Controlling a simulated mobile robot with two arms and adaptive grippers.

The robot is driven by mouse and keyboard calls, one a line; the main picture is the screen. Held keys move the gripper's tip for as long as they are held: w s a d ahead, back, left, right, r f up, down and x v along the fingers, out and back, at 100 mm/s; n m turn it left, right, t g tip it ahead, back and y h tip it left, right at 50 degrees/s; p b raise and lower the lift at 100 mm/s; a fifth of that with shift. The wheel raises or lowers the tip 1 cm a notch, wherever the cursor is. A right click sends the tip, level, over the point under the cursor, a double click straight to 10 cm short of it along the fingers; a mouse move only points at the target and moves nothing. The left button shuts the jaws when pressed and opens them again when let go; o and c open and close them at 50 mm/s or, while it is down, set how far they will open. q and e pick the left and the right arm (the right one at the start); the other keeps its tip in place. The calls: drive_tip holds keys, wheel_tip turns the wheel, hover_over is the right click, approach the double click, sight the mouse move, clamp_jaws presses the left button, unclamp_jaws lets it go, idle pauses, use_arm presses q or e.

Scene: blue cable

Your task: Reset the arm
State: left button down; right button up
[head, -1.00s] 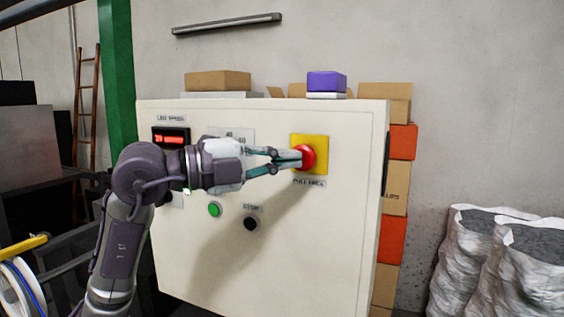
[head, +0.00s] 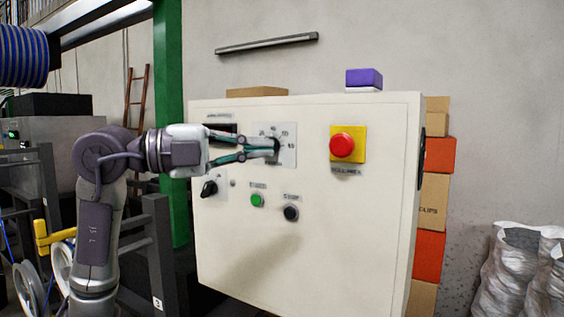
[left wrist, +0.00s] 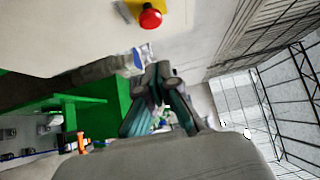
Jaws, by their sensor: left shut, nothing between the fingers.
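My left gripper (head: 275,148) is shut and empty in the head view. Its fingertips overlap the dial plate (head: 290,158) on the cream control cabinet (head: 330,235); I cannot tell whether they touch it. In the left wrist view the shut fingers (left wrist: 160,80) show at the middle, clear of the cabinet face. The red mushroom button (head: 342,145) on its yellow plate (head: 361,133) is to the right of the gripper and apart from it. It also shows at the top of the left wrist view (left wrist: 150,18). My right gripper is not in view.
The cabinet also carries a green button (head: 257,200), a black button (head: 291,213) and a black rotary switch (head: 209,188). A purple box (head: 364,78) sits on top. A green post (head: 168,110) stands behind the left side. Filled sacks (head: 520,270) stand at the right.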

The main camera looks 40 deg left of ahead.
use_arm(q)
drive_tip(key=shift+a, duration=0.25)
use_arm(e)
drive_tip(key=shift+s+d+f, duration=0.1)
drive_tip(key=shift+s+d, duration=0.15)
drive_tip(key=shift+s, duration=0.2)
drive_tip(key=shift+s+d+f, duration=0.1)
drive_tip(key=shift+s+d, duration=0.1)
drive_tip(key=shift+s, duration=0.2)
use_arm(q)
drive_tip(key=shift+s, duration=0.15)
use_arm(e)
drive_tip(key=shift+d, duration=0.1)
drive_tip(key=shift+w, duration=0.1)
